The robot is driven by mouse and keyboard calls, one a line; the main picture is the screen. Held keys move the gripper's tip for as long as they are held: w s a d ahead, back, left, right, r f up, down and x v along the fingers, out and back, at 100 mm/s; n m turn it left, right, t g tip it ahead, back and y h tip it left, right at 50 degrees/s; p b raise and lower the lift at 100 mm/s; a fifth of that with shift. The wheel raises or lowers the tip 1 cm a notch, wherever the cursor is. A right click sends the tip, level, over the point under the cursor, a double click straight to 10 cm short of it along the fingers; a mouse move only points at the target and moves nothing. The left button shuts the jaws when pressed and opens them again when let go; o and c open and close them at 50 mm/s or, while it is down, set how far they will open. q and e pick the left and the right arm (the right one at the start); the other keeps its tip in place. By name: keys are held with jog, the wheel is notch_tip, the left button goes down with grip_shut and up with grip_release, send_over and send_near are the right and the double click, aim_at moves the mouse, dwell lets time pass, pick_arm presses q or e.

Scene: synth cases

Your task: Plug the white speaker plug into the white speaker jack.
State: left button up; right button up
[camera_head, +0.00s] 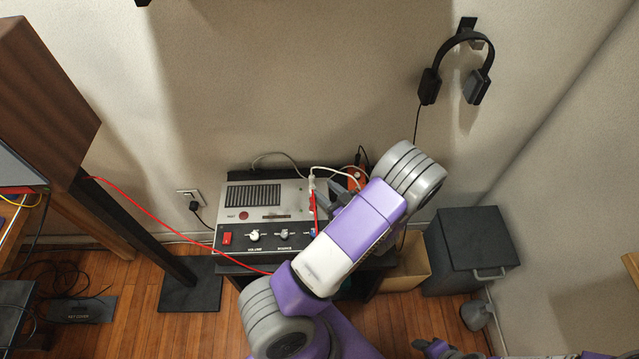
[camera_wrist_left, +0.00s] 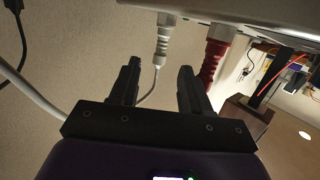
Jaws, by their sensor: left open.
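The white speaker plug (camera_head: 312,179) is at the amplifier's right end, its white cable looping off to the right. In the left wrist view the white plug (camera_wrist_left: 163,42) meets the amplifier's panel, where it looks seated; the white jack itself is hidden. Its cable runs back between my fingers. The red plug (camera_wrist_left: 214,52) sits beside it, right of the fingers in that view. My left gripper (camera_head: 338,190) is open at the amplifier's right end. In the wrist view its fingertips (camera_wrist_left: 160,68) are either side of the white plug's line, not visibly touching it.
The amplifier (camera_head: 265,200) stands on a low stand by the wall. A red cable (camera_head: 190,238) crosses to a wooden speaker (camera_head: 45,95). An orange object (camera_head: 357,178) is behind my arm. Headphones (camera_head: 455,65) hang on the wall; a dark cabinet (camera_head: 470,250) stands right.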

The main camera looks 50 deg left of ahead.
pick_arm(q)
jog(key=shift+s+d+r, duration=0.1)
jog(key=shift+d+r, duration=0.05)
jog(key=shift+d, duration=0.65)
jog(key=shift+s+d+r, duration=0.1)
jog(key=shift+d, duration=0.65)
jog(key=shift+w, duration=0.1)
jog(key=shift+r+p, duration=0.15)
jog(key=shift+p, duration=0.2)
